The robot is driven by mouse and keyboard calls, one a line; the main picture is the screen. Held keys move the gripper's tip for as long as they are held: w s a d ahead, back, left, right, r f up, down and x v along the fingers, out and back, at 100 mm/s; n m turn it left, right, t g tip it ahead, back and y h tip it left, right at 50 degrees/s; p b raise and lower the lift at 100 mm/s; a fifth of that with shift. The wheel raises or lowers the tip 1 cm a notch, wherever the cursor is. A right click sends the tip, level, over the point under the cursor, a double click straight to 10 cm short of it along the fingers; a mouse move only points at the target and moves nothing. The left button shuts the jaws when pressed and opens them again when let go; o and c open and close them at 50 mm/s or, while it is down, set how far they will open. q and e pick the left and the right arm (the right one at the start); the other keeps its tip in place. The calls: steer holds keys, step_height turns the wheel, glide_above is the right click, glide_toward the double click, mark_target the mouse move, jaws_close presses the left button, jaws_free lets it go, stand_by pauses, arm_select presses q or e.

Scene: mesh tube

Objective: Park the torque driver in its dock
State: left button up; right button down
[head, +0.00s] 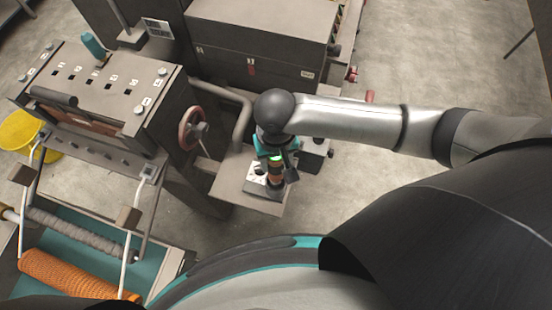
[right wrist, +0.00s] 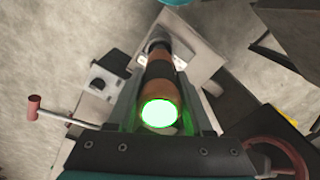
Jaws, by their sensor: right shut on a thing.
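The torque driver (head: 275,173) is a dark cylinder with orange bands and a glowing green end. My right gripper (head: 277,167) is shut on it above the small grey shelf (head: 232,190). In the right wrist view the driver (right wrist: 160,71) lies between the fingers of the right gripper (right wrist: 160,88), green end towards the camera and dark far end towards the shelf. Whether that far end touches anything I cannot tell. A white plate with a dark round spot (head: 256,168) is beside the driver on the shelf; I cannot tell if it belongs to the dock. My left gripper is not in view.
A machine with a slotted top (head: 105,75) and a red handwheel (head: 192,128) stands left of the shelf. A large grey cabinet (head: 262,35) is behind. Orange mesh tube (head: 65,278) lies at the lower left, near a yellow bucket (head: 18,130). Floor at the right is clear.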

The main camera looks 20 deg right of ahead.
steer(key=shift+f+b, duration=1.45)
steer(key=shift+f, duration=1.75)
stand_by(2.5)
steer(key=shift+c, duration=1.1)
jaws_free()
steer(key=shift+f, duration=0.1)
step_height(320, 180, up, 15)
steer(key=shift+r+p, duration=0.2)
steer(key=shift+p, duration=0.8)
